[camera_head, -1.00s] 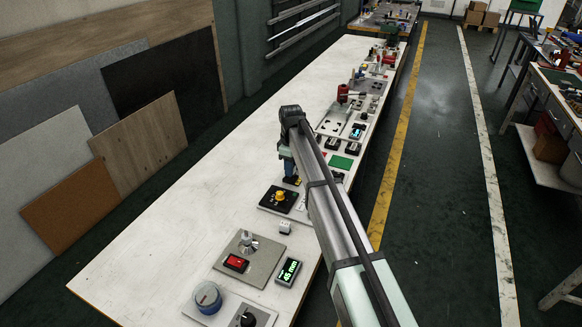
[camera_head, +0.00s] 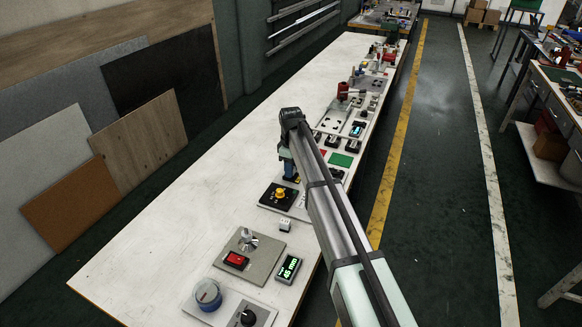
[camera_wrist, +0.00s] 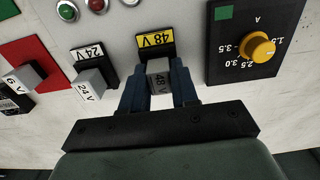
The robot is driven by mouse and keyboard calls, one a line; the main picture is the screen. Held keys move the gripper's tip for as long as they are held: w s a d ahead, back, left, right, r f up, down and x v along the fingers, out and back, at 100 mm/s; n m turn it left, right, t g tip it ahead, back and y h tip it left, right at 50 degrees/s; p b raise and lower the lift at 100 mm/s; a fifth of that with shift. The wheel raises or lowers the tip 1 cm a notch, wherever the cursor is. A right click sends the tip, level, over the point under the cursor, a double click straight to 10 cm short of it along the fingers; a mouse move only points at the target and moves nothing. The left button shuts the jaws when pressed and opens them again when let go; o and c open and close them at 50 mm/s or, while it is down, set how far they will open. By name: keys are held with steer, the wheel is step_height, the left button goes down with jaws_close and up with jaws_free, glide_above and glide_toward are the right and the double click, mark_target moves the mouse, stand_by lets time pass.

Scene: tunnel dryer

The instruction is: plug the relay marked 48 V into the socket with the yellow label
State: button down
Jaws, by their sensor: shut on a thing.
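My gripper (camera_wrist: 160,88) is shut on the relay marked 48 V (camera_wrist: 159,83), a grey block with its marking on the face towards the wrist camera. The dark blue fingers grip it on both sides. The socket with the yellow label (camera_wrist: 155,38), also reading 48 V, is directly behind the relay in the wrist view. The relay is lined up with the black socket; I cannot tell whether it is fully seated. In the head view my gripper (camera_head: 290,172) is low over the bench panels, and the relay is hidden there.
Left of it, a grey 24 V relay (camera_wrist: 90,85) stands at a white-labelled socket. A 6 V relay (camera_wrist: 14,86) is farther left by a red plate (camera_wrist: 30,60). A black box with a yellow knob (camera_wrist: 257,47) is close on the right. The bench's left side (camera_head: 190,190) is clear.

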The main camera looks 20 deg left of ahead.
steer(key=shift+f, duration=0.15)
steer(key=c, duration=0.8)
jaws_free()
step_height(320, 180, up, 14)
steer(key=shift+f, duration=0.1)
